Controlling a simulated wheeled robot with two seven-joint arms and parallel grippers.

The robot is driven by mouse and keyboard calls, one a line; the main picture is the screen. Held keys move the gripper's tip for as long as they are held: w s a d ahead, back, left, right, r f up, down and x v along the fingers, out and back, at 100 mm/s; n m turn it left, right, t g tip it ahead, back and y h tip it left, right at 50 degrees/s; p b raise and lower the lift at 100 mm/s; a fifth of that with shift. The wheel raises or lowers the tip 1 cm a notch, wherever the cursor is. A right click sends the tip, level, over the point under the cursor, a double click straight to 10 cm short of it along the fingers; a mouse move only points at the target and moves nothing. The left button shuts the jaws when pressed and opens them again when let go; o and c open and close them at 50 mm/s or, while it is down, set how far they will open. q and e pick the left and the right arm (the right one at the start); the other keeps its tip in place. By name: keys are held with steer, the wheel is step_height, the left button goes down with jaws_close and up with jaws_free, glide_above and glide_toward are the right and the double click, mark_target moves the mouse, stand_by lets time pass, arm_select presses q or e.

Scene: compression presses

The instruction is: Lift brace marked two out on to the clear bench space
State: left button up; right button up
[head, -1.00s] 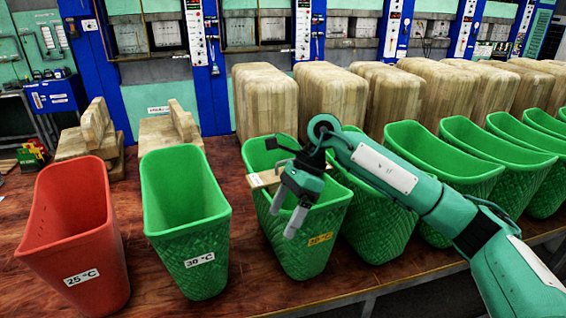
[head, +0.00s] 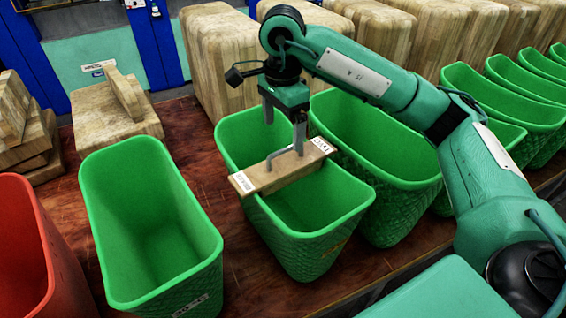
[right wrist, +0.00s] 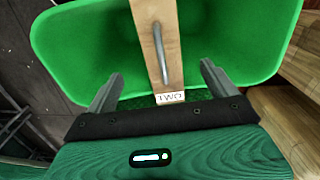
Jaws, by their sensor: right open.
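The brace (head: 270,176) is a wooden bar lying across the rim of a green bin (head: 330,222). It has a metal loop handle (head: 285,160) on top and white labels at both ends. In the right wrist view the brace (right wrist: 148,32) shows a label reading TWO. My right gripper (head: 283,116) is open above the brace. In the right wrist view its two fingers (right wrist: 160,85) stand apart either side of the label end, with the handle ahead between them and not gripped. My left gripper is not in view.
Another green bin (head: 150,230) and a red bin (head: 35,260) stand to the left. More green bins (head: 400,190) continue to the right. Wooden blocks (head: 115,115) lie behind the left bins. Bare bench (head: 190,140) shows between bins and blocks.

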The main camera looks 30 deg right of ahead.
steer(key=p, duration=0.2)
glide_above(282, 164)
step_height(282, 164, down, 6)
steer(key=shift+r, duration=0.2)
steer(key=shift+f, duration=0.45)
steer(key=shift+f+p, duration=0.55)
step_height(282, 164, down, 3)
steer(key=shift+f+p, duration=0.1)
steer(key=shift+p, duration=0.75)
steer(key=shift+f, duration=0.5)
steer(key=c, duration=1.6)
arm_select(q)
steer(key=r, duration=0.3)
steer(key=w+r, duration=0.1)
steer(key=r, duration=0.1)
arm_select(e)
steer(key=shift+o, duration=0.2)
steer(key=shift+r, duration=0.15)
